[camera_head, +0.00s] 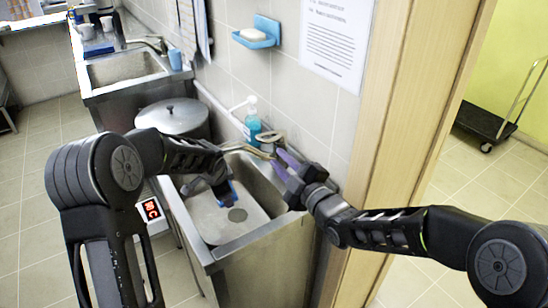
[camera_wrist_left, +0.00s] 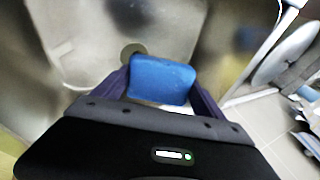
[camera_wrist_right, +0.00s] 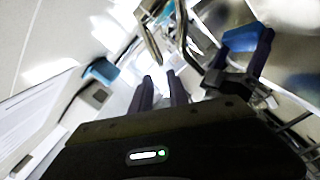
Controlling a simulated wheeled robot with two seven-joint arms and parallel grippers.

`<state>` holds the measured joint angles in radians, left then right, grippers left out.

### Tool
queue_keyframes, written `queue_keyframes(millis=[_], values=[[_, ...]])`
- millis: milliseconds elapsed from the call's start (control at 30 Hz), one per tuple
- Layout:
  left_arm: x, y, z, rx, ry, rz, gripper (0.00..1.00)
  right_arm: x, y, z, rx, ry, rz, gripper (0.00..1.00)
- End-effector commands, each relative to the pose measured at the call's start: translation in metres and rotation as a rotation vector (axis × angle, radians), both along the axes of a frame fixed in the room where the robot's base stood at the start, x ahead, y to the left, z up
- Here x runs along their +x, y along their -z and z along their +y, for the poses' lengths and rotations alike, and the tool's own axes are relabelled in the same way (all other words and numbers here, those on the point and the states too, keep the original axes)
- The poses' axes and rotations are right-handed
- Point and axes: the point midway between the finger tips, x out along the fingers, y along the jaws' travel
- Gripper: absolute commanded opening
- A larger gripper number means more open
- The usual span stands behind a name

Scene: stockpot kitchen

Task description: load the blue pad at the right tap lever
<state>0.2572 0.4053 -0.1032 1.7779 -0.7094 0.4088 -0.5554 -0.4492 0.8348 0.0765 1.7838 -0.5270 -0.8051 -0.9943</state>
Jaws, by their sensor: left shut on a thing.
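The blue pad (camera_wrist_left: 162,80) is between the fingers of my left gripper (camera_wrist_left: 160,88), which is shut on it. In the head view this gripper (camera_head: 222,190) is over the sink basin, with only a bit of the pad (camera_head: 233,193) showing. The tap (camera_head: 268,140) stands at the back of the sink, and its metal parts also show in the right wrist view (camera_wrist_right: 152,40). Its lever is hard to make out. My right gripper (camera_head: 280,163) is beside the tap. Its fingers (camera_wrist_right: 160,80) are a little apart, with nothing seen between them.
The sink (camera_head: 232,222) is wide below my left gripper. A soap bottle (camera_head: 252,120) stands behind it, and a lidded stockpot (camera_head: 174,118) to the left. A blue soap dish (camera_head: 258,35) hangs on the tiled wall. A wooden door frame (camera_head: 405,120) borders the right side.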

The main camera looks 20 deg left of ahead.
Motion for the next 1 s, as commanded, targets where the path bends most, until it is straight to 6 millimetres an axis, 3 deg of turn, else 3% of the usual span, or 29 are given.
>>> queue_keyframes(millis=[233,633,800,1000], values=[[0.0,0.0,0.0,0.0,0.0,0.0,0.49,0.007,0.02,-0.004,-0.18,-0.026,-0.354,0.0],[0.0,0.0,0.0,0.0,0.0,0.0,0.49,-0.004,0.069,-0.017,-0.548,-0.037,-1.247,0.0],[0.0,0.0,0.0,0.0,0.0,0.0,0.49,-0.012,0.079,-0.02,-0.606,-0.023,-1.432,0.0],[0.0,0.0,0.0,0.0,0.0,0.0,0.49,-0.013,0.08,-0.02,-0.618,-0.019,-1.469,0.0]])
